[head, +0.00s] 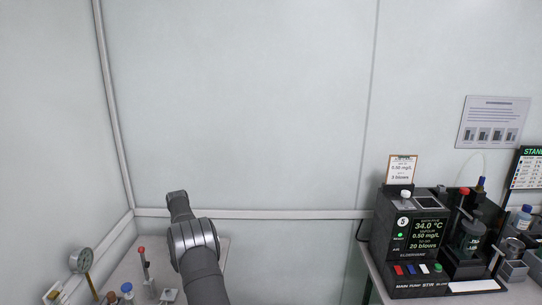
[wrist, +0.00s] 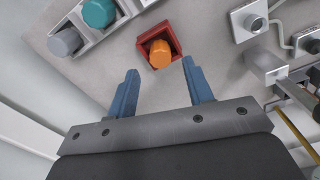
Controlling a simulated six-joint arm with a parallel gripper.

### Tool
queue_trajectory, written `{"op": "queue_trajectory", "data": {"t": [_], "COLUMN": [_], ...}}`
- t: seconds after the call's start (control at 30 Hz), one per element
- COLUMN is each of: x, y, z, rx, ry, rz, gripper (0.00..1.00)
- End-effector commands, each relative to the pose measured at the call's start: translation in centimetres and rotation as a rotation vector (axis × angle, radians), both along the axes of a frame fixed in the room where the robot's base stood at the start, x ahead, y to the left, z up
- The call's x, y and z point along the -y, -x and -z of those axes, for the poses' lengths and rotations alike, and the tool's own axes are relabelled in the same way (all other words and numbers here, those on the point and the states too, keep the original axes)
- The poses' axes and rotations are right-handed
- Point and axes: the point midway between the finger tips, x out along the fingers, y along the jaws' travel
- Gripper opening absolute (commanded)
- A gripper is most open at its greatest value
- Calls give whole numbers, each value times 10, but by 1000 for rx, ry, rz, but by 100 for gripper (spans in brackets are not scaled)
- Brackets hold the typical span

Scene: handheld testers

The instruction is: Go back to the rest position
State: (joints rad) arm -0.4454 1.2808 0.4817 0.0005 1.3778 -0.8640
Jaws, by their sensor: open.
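My gripper (wrist: 159,86) shows in the wrist view with its two blue fingers spread apart and nothing between them. It hangs over a light grey bench top (wrist: 205,22). In the head view my arm reaches down and away at the lower left, and the gripper itself is hidden there. An orange-capped item (wrist: 160,54) sits in a small red square holder (wrist: 142,45) just beyond the fingertips, apart from them.
A rack (wrist: 86,43) with grey and teal caps lies at the upper left of the wrist view. Metal fittings (wrist: 265,66) stand at the right. In the head view, a dial gauge (head: 81,260) stands at the left and a black tester (head: 421,242) at the right.

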Motion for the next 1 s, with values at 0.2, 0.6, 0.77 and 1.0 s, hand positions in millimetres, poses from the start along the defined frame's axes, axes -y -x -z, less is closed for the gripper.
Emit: {"op": "queue_trajectory", "data": {"t": [0.2,0.6,0.77,1.0], "x": [0,0,0,0], "y": [0,0,0,0], "z": [31,-4,-4,2], "rx": [1,0,0,-1], "ry": [-2,0,1,1], "rz": [0,0,0,0], "gripper": [47,47,47,47]}}
